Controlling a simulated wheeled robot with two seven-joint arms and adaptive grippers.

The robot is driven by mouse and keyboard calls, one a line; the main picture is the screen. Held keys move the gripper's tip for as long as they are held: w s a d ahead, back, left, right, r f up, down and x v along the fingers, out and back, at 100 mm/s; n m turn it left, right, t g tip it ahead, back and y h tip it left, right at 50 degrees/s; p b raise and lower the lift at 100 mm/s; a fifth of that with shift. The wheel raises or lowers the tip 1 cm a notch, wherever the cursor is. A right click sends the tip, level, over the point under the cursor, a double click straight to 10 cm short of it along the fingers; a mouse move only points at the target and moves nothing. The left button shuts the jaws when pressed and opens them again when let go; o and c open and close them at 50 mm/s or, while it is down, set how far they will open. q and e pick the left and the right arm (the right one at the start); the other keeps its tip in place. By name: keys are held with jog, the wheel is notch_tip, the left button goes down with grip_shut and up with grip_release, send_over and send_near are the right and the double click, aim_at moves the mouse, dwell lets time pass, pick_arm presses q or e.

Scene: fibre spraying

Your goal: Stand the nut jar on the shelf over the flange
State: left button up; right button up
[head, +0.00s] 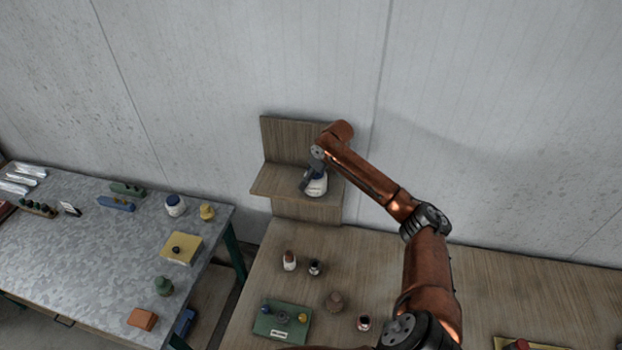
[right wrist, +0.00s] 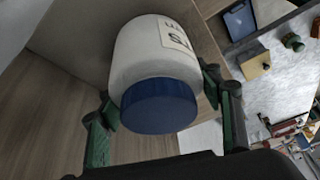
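A white jar with a blue lid (right wrist: 160,105) and a partly readable label fills the middle of the right wrist view. In the head view this jar (head: 317,187) is at the wooden shelf (head: 272,181) on the wall, upright or nearly so. My right gripper (head: 311,178) is at the jar; its green fingers (right wrist: 160,100) lie against both sides of it. I cannot tell whether the jar's base touches the shelf board. A green plate with a grey round part (head: 283,318), possibly the flange, lies on the wooden bench below. My left gripper is out of view.
Several small bottles, one of them white with a red cap (head: 289,260), stand on the wooden bench (head: 500,285). A similar blue-lidded jar (head: 174,205) stands on the grey metal table (head: 85,240) at left. The shelf's left part is clear.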

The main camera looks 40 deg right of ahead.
jog(key=shift+o, duration=1.3)
jog(key=shift+s+d+r+b, duration=0.2)
jog(key=shift+r+b, duration=0.1)
jog(key=shift+r, duration=0.3)
jog(key=b+v, duration=0.3)
jog(key=v, duration=0.8)
jog(key=shift+s+a, duration=0.1)
